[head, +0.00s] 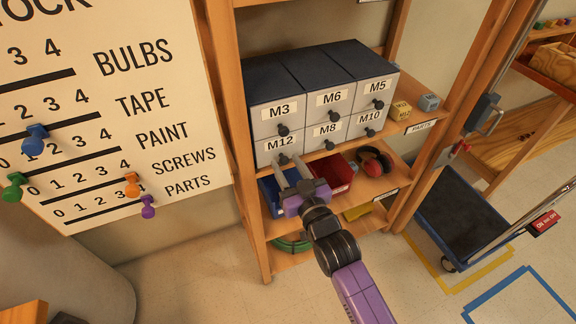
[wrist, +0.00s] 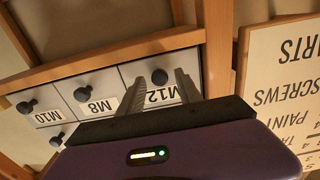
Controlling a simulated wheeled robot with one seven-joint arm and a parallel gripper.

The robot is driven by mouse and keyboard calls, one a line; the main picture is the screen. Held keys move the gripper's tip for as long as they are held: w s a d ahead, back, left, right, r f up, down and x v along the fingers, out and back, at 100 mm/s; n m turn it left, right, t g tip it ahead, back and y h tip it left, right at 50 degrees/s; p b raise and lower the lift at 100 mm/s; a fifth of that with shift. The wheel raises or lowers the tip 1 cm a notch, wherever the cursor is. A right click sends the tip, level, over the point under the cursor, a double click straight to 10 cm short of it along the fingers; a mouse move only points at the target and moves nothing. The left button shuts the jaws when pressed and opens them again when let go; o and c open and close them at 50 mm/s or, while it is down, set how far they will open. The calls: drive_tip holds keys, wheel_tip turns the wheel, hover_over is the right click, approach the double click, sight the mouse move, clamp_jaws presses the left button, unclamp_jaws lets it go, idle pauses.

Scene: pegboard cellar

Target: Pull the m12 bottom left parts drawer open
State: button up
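The M12 drawer (head: 270,148) is the bottom left drawer of a grey cabinet, with a white label and a dark round knob (head: 283,159). Its front looks flush with its neighbours, so it appears shut. In the wrist view, which is upside down, the M12 drawer (wrist: 134,72) shows with its knob (wrist: 159,77) between my two finger ends. My gripper (head: 291,166) is in front of the drawer, and it also shows in the wrist view (wrist: 160,80). The fingers are apart, with gaps on both sides of the knob. The wrist view partly hides the M12 label.
The cabinet's other drawers, M3 (head: 278,118), M6, M5, M8 (head: 326,137) and M10, appear shut. A wooden upright (head: 240,130) rises close left of M12. A blue cart stands right.

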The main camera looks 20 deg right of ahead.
clamp_jaws()
idle(1.2)
